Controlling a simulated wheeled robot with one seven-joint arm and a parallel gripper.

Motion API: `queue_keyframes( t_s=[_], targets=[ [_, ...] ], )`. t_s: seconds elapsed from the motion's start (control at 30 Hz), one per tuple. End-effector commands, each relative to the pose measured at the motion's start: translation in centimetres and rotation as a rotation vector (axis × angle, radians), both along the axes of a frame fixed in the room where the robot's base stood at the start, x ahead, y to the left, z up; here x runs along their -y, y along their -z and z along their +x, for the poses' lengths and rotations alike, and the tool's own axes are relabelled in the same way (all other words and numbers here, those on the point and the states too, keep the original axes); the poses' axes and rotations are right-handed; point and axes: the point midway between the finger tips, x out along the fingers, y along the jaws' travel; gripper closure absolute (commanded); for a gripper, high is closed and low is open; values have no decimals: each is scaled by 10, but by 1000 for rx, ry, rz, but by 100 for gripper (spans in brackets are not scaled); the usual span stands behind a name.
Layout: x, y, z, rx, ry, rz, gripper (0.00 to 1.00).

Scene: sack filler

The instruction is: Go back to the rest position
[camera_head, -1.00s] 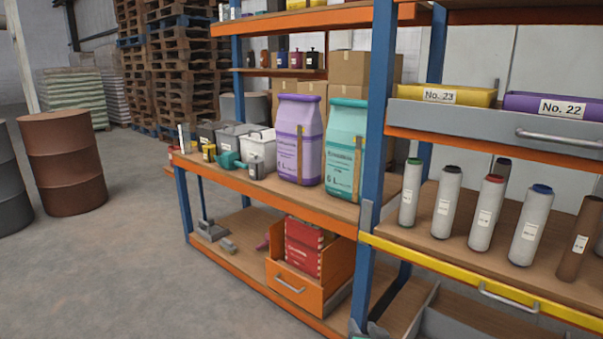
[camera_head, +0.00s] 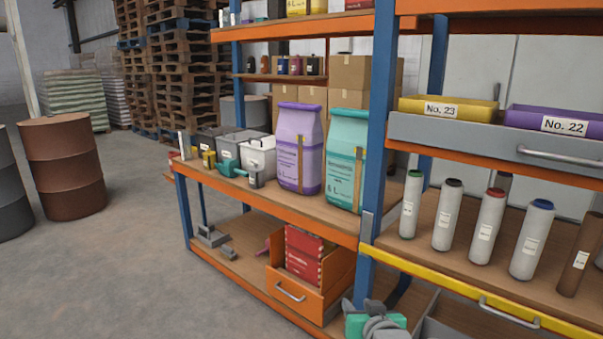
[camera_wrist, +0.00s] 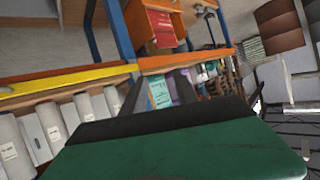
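My gripper (camera_wrist: 160,78) shows in the wrist view as two dark fingers standing apart beyond a broad green body. No held object shows between them; the teal sack (camera_wrist: 160,92) is seen through the gap, farther off. In the head view a teal and grey part of my arm shows at the bottom edge, in front of the rack; the fingers cannot be made out there. The wrist picture is turned over, with the floor at the top.
A rack holds a purple sack (camera_head: 299,150), a teal sack (camera_head: 345,160), white tubes (camera_head: 447,215) and an orange drawer (camera_head: 290,288) with a red sack (camera_head: 305,255). A grey drawer (camera_head: 500,140) sits above the tubes. Brown drum (camera_head: 62,165) and open floor (camera_head: 120,270) lie left.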

Motion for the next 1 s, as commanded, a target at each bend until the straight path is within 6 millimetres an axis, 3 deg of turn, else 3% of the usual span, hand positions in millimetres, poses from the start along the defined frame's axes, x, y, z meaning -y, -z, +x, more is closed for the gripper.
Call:
queue_keyframes(
  t_s=[0.03,0.17,0.4,0.5,0.67,1.0],
  targets=[
    [-1,-22,-4,-26,-4,-8,64],
    [0,-68,-30,-193,-11,-45,64],
    [11,-157,-121,-605,0,-111,64],
    [16,-184,-158,-741,12,-123,64],
    [23,-196,-188,-850,19,-129,64],
    [24,-191,-190,-859,20,-129,64]
  ],
)
